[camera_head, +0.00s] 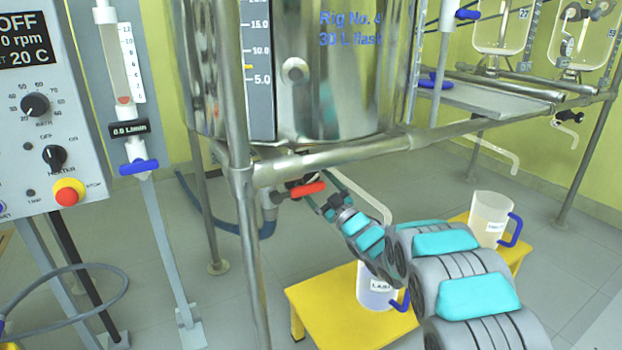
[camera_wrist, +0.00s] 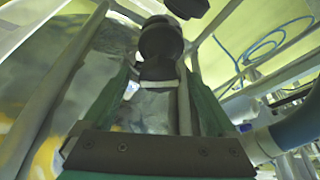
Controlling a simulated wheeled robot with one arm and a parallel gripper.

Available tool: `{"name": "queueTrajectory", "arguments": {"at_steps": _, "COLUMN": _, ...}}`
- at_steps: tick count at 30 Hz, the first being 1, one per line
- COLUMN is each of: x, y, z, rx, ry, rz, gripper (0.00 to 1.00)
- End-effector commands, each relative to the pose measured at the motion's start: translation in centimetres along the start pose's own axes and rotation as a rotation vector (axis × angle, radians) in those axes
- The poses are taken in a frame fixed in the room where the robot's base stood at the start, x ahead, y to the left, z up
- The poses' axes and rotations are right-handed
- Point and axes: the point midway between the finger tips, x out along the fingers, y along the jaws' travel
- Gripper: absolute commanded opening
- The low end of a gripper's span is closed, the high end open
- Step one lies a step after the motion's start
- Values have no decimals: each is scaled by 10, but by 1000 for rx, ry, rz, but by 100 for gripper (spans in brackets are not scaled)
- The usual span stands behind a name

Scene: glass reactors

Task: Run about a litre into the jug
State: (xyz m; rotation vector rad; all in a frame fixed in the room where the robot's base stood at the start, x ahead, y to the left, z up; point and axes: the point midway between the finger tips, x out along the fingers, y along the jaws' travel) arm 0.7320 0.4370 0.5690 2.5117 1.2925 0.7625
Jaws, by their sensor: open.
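A large steel vessel (camera_head: 305,90), marked as a 30 L flask, fills the top middle of the head view. Its scale (camera_head: 259,70) has a yellow mark a little above 5.0. Under it is a dark valve part (camera_head: 303,179) with a red lever (camera_head: 307,190) close by. My gripper (camera_head: 322,188) is just right of the lever. In the wrist view its green fingers (camera_wrist: 160,80) are open, with a dark rounded part (camera_wrist: 160,42) between or just beyond them; contact cannot be told. A jug (camera_head: 374,288) with a blue handle, partly behind my arm, stands below.
The jug stands on a yellow stool (camera_head: 322,312). A second jug (camera_head: 490,216) holding pale liquid stands on another yellow stool (camera_head: 516,257). A steel frame rail (camera_head: 340,163) crosses above my gripper. A control panel (camera_head: 40,120) and a flowmeter (camera_head: 122,65) are at left.

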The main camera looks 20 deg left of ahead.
Motion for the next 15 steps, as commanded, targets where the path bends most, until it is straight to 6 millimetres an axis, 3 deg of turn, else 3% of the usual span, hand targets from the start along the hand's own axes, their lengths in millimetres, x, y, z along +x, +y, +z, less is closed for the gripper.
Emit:
{"name": "queueTrajectory", "arguments": {"at_steps": 9, "x": -48, "y": 0, "z": 0, "rx": 0, "ry": -1, "rz": 0, "gripper": 92}}
{"name": "queueTrajectory", "arguments": {"at_steps": 15, "x": -60, "y": 0, "z": 1, "rx": 0, "ry": -1, "rz": 1, "gripper": 92}}
